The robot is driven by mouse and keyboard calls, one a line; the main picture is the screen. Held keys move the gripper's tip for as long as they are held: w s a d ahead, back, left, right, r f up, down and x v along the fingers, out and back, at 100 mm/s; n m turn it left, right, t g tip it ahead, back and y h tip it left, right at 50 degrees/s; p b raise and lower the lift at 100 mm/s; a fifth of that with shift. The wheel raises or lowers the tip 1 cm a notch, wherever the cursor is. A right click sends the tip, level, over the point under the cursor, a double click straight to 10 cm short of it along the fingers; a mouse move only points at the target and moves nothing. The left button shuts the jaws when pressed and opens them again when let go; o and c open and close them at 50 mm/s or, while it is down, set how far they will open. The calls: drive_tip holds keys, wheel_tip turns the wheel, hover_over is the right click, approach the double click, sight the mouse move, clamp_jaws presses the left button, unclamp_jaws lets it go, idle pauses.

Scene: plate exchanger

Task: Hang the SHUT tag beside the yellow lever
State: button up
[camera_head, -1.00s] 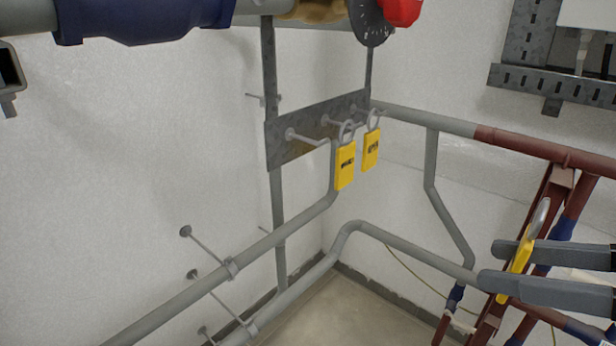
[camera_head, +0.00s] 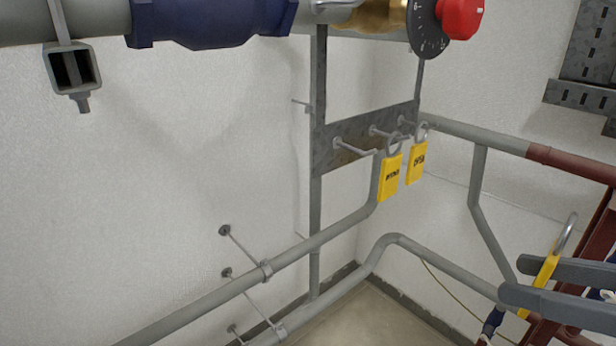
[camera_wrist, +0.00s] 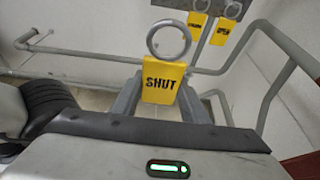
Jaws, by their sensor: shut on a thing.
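The SHUT tag (camera_wrist: 165,83) is yellow with black letters and a metal ring on top. My gripper (camera_wrist: 160,97) is shut on its yellow body, one finger on each side, with the ring free above. In the head view the tag (camera_head: 545,271) shows edge-on between the fingers of my gripper (camera_head: 526,283) at the lower right, apart from the wall plate. I see no yellow lever in these frames.
A grey plate (camera_head: 348,140) bears several pegs. Two other yellow tags hang there, one (camera_head: 389,178) nearer and one reading OPEN (camera_head: 416,163). Grey pipes (camera_head: 312,245) run below them. A red knob (camera_head: 461,18) is at the top, and reddish-brown pipework (camera_head: 575,163) is at the right.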

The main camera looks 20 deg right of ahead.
drive_tip(key=w+a, duration=0.4)
drive_tip(key=w, duration=0.7)
drive_tip(key=w+a, duration=0.4)
drive_tip(key=w, duration=0.7)
drive_tip(key=shift+w, duration=0.2)
idle(5.5)
